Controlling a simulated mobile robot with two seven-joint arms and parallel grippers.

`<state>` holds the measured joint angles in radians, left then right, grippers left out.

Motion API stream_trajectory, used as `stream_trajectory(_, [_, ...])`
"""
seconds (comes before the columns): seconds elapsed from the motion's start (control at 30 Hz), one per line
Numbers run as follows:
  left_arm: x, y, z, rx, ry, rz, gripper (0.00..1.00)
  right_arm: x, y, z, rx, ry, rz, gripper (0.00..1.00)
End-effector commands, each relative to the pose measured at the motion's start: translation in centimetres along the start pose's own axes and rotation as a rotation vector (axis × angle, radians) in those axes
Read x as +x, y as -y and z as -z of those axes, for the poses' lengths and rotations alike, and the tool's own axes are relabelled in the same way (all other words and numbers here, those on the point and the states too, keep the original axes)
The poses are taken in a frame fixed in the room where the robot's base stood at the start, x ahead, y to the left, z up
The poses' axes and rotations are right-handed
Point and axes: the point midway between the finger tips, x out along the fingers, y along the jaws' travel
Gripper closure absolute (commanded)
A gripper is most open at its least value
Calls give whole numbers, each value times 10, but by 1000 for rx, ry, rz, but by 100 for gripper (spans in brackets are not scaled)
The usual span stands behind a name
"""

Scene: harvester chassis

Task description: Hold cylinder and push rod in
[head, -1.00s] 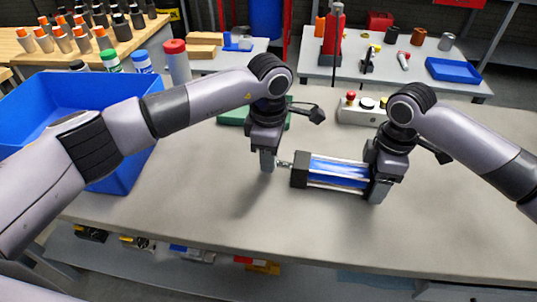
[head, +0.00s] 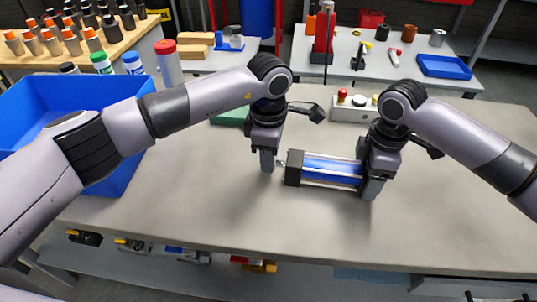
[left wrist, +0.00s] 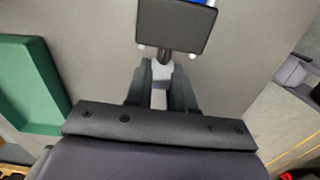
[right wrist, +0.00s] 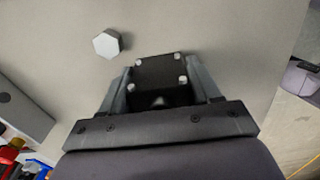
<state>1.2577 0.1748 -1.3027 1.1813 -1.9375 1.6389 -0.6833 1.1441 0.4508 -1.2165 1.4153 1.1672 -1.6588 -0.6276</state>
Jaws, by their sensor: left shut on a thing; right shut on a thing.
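The cylinder (head: 330,170) has a blue barrel, clear or silver tie rods and black end caps. It is held lengthwise left to right above the grey workbench. My right gripper (head: 370,188) is shut on its right end; the black end cap (right wrist: 160,72) sits between the fingers in the right wrist view. My left gripper (head: 267,163) is shut on the rod (head: 280,163) at the cylinder's left end. Only a short piece of rod shows between gripper and left cap. In the left wrist view the pale rod end (left wrist: 160,97) is between the fingers, close to the black cap (left wrist: 176,26).
A blue bin (head: 105,185) stands at the left of the workbench (head: 220,215). A green tray (head: 229,117) and a control box with buttons (head: 352,114) lie behind the arms. A grey hexagonal piece (right wrist: 107,43) lies near my right gripper. The bench front is clear.

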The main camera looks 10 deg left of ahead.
Motion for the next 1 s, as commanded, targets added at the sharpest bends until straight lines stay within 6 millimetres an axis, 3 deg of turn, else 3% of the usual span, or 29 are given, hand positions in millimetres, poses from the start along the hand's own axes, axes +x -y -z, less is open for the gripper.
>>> stream_trajectory(0.5, [6, 3, -13, 3, -2, 11, 100, -1, 1, 4, -11, -10, 0, 93])
stream_trajectory(0.97, [6, 3, -14, 3, -2, 11, 100, -1, 1, 4, -11, -10, 0, 93])
stream_trajectory(1.0, [6, 3, -14, 3, -2, 11, 70, -1, 1, 4, -11, -10, 0, 93])
